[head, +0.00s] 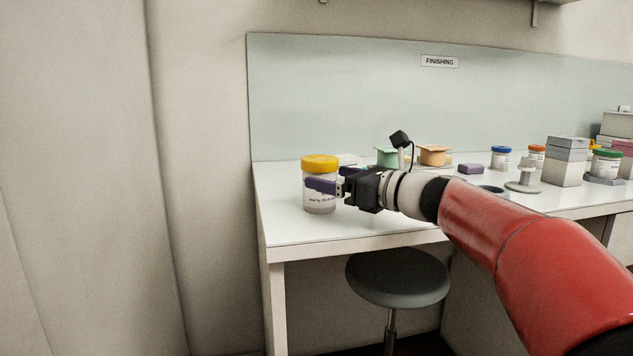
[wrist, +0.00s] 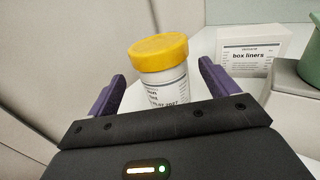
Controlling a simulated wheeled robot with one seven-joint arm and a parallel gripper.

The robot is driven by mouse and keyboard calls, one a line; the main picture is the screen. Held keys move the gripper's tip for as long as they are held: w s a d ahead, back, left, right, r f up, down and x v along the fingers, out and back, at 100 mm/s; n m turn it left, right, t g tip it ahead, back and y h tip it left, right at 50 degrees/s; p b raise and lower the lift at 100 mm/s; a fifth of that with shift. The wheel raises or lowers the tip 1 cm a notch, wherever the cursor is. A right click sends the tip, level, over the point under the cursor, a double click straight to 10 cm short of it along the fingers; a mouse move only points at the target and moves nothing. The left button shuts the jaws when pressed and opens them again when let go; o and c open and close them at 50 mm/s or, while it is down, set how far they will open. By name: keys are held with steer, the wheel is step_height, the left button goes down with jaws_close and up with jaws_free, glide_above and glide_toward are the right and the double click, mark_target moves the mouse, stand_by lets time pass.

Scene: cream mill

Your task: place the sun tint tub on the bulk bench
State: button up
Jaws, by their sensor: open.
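A clear tub with a yellow lid and a white label, likely the sun tint tub (head: 319,200), stands upright near the left end of a white bench (head: 385,229) marked FINISHING. In the wrist view the tub (wrist: 168,88) sits between the two purple fingers, its label only partly readable. My gripper (head: 324,184) is open around the tub, one finger on each side. In the wrist view a gap shows beside each finger of my gripper (wrist: 160,78). No bench marked bulk is in view.
A box liners box (wrist: 252,48) stands behind the tub. Green (head: 387,157) and orange (head: 434,156) containers, a purple block (head: 470,169) and blue-lidded tub (head: 501,156) stand farther right. A round stool (head: 398,278) stands at the bench front.

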steer(key=x, duration=0.4)
steer(key=shift+w+p, duration=0.2)
steer(key=shift+p, duration=0.1)
steer(key=shift+c, duration=0.5)
steer(key=shift+r, duration=0.1)
steer(key=c, duration=1.2)
